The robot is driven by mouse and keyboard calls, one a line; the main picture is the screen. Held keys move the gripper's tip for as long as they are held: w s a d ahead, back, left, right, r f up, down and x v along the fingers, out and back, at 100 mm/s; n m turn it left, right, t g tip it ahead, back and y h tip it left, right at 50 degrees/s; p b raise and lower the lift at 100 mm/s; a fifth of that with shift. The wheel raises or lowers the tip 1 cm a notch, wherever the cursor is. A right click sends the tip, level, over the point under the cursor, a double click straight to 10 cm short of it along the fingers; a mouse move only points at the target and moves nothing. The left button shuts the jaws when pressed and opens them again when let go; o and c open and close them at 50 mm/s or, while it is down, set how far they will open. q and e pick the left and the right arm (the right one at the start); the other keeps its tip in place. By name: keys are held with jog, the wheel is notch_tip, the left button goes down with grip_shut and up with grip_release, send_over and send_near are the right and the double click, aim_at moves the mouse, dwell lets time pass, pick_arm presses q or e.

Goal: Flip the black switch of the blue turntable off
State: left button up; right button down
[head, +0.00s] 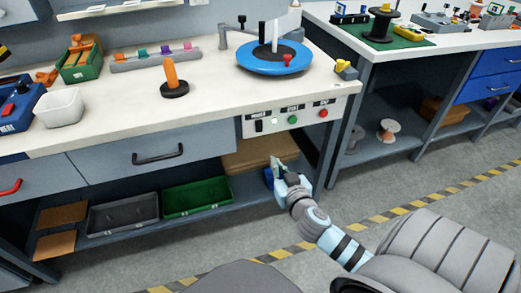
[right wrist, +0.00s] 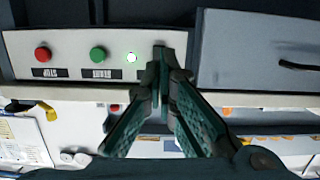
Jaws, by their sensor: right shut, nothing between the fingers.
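The blue turntable (head: 274,58) sits on the white workbench, with a black centre and a red knob on it. Its control panel (head: 283,128) is on the bench front below. The small black switch (head: 259,126) is at the panel's left end, beside a white light (head: 274,122), which looks lit in the right wrist view (right wrist: 131,58). My right gripper (head: 276,168) is below the panel in the head view. In the right wrist view its fingers (right wrist: 163,68) are shut and empty, and their tips cover the switch area. Contact cannot be told. My left gripper is out of view.
The panel also holds a green button (head: 292,119) and a red button (head: 323,113). A drawer (head: 150,152) is left of the panel. A green bin (head: 196,197) and grey bin (head: 122,214) stand on the lower shelf. The floor in front is clear.

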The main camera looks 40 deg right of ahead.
notch_tip(320, 180, up, 2)
jog(key=shift+w+a+r+t, duration=0.1)
jog(key=shift+t, duration=0.3)
jog(key=shift+w, duration=0.1)
jog(key=b, duration=0.2)
send_near(258, 130)
jog(key=x, duration=0.6)
jog(key=shift+w, duration=0.5)
